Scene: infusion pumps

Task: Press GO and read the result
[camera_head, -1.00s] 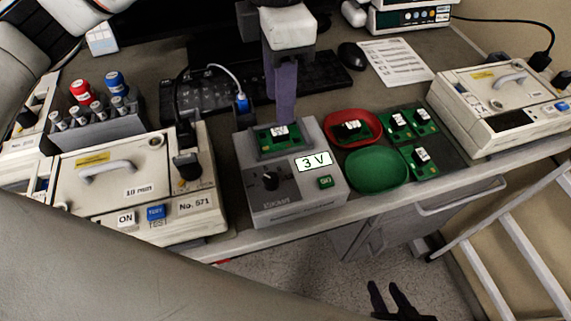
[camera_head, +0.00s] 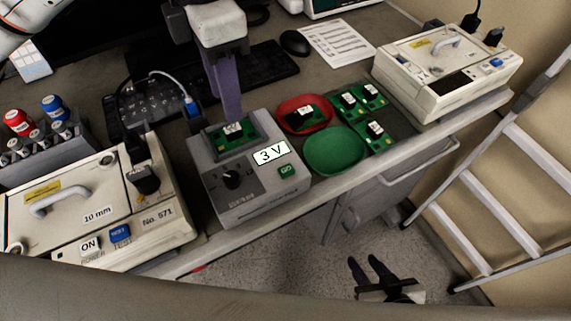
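The grey tester (camera_head: 252,196) stands near the front of the bench. It has a dark knob, a small green GO button (camera_head: 287,171) and a white display (camera_head: 270,152) reading "3 V". A green circuit board with a white label (camera_head: 233,130) sits in its top slot. My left gripper (camera_head: 230,119) points down with its purple fingers at this board, clear of the GO button. The fingers overlap from here, so their gap is hidden. My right gripper (camera_head: 364,259) is low in front of the bench, over the floor, with its fingers apart and empty.
A red dish (camera_head: 322,126) holding one board and an empty green dish (camera_head: 334,150) lie right of the tester. More boards lie on a dark mat (camera_head: 403,124). Pump No. 571 (camera_head: 70,212) is at left, another pump (camera_head: 447,68) at right. A ladder (camera_head: 500,185) stands right.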

